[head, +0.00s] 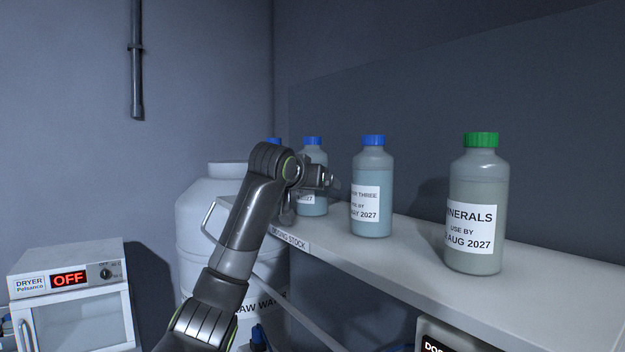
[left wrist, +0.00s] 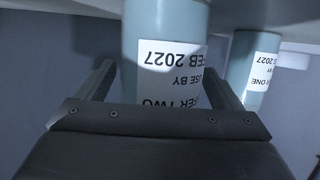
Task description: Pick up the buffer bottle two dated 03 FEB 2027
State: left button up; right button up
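The buffer bottle two (left wrist: 168,22) shows upside down in the left wrist view, its white label reading "TWO", "USE BY" and "FEB 2027"; the day is hidden. In the head view it is the blue-capped bottle (head: 315,207) on the shelf, partly covered by my arm. My left gripper (head: 328,180) is at this bottle. In the left wrist view the fingers of my left gripper (left wrist: 165,90) stand apart on either side of it, with gaps visible, so it is open. My right gripper is not in view.
Buffer bottle three (head: 372,165) and a green-capped minerals bottle (head: 476,195) stand to the right on the shelf (head: 420,240). Buffer bottle one (left wrist: 257,60) is close beside in the left wrist view. A white barrel (head: 200,225) and a dryer (head: 70,270) stand at left.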

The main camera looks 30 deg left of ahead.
pick_arm(q)
jog(key=c, duration=1.2)
jog(key=shift+r, duration=0.1)
jog(key=shift+c, duration=0.5)
jog(key=shift+r, duration=0.15)
